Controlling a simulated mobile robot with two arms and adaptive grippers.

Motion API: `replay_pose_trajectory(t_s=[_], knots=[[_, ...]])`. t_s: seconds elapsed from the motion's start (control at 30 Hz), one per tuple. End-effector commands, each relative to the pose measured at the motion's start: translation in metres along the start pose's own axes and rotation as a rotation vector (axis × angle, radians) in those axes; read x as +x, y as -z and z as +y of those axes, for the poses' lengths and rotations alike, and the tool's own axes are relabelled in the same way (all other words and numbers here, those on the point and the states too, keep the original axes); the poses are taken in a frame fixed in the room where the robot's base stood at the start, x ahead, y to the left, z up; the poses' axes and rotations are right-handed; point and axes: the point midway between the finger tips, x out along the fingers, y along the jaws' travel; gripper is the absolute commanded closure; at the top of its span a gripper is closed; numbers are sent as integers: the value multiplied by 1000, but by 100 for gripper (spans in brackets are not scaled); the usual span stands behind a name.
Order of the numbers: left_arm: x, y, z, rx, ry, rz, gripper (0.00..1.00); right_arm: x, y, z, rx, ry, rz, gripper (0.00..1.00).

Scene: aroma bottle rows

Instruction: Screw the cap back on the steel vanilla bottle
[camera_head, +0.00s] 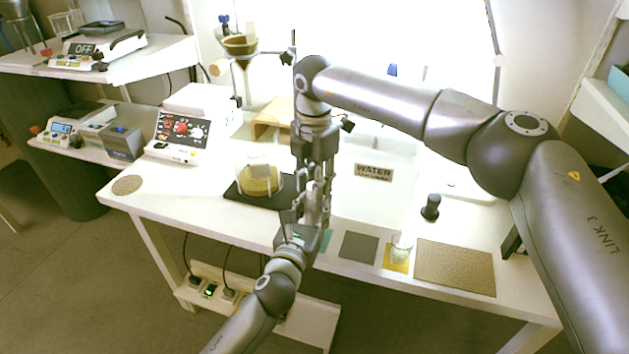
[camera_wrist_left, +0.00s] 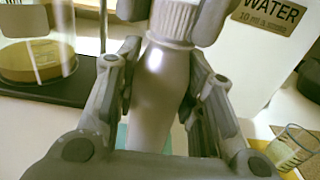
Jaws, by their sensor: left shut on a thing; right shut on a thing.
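The grey steel bottle (camera_wrist_left: 158,95) stands upright between the fingers of my left gripper (camera_head: 303,224), which is shut on its body. In the head view the grippers mostly hide the bottle. The pale ribbed cap (camera_wrist_left: 174,20) is at the bottle's top in the left wrist view, in line with the neck. I cannot tell how tightly it sits. My right gripper (camera_head: 316,181) points down from above and is shut on the cap, its fingertips on either side of it. The bottle's label is not visible.
A glass beaker with yellow contents (camera_head: 260,180) stands on a dark base left of the grippers. A white WATER container (camera_head: 375,195) is behind to the right. A small glass (camera_head: 400,247) stands on a yellow mat, near a cork mat (camera_head: 455,268) and a black knob-like object (camera_head: 430,208).

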Motion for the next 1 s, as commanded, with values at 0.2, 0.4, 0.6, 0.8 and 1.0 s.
replay_pose_trajectory(t_s=[0.2,0.4,0.6,0.8,1.0], knots=[[0,1,-1,0,2,2,100,-1,-1,0,-1,-3,-2,49],[0,1,-1,0,1,2,100,0,-1,0,-2,-1,-1,48],[0,1,0,-1,1,2,100,-6,-1,0,-2,-1,-1,48],[0,1,0,0,0,2,100,-39,-1,1,-1,-5,-4,48],[0,1,0,0,0,2,100,-82,0,1,-2,-4,-3,48]])
